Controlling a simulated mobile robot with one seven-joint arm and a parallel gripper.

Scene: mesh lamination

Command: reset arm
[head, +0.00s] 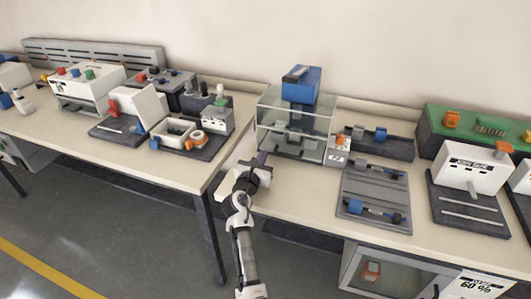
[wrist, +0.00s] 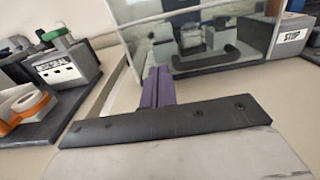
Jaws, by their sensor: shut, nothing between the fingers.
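My gripper (head: 262,158) is shut and empty in the head view. It is raised in front of the right-hand table, just left of and in front of a clear-walled machine (head: 293,125) with a blue top. In the wrist view its purple fingers (wrist: 158,88) are together and point towards the machine's transparent front. My arm reaches up from the bottom of the head view. Whether the fingers touch anything cannot be told for sure, but no contact shows.
Left of the gripper is a dark station with an orange tape roll (head: 197,136). To the right are a grey tray with blue clamps (head: 374,194) and a white press box (head: 473,167). A STOP box (wrist: 289,37) stands beside the machine. The floor in front is clear.

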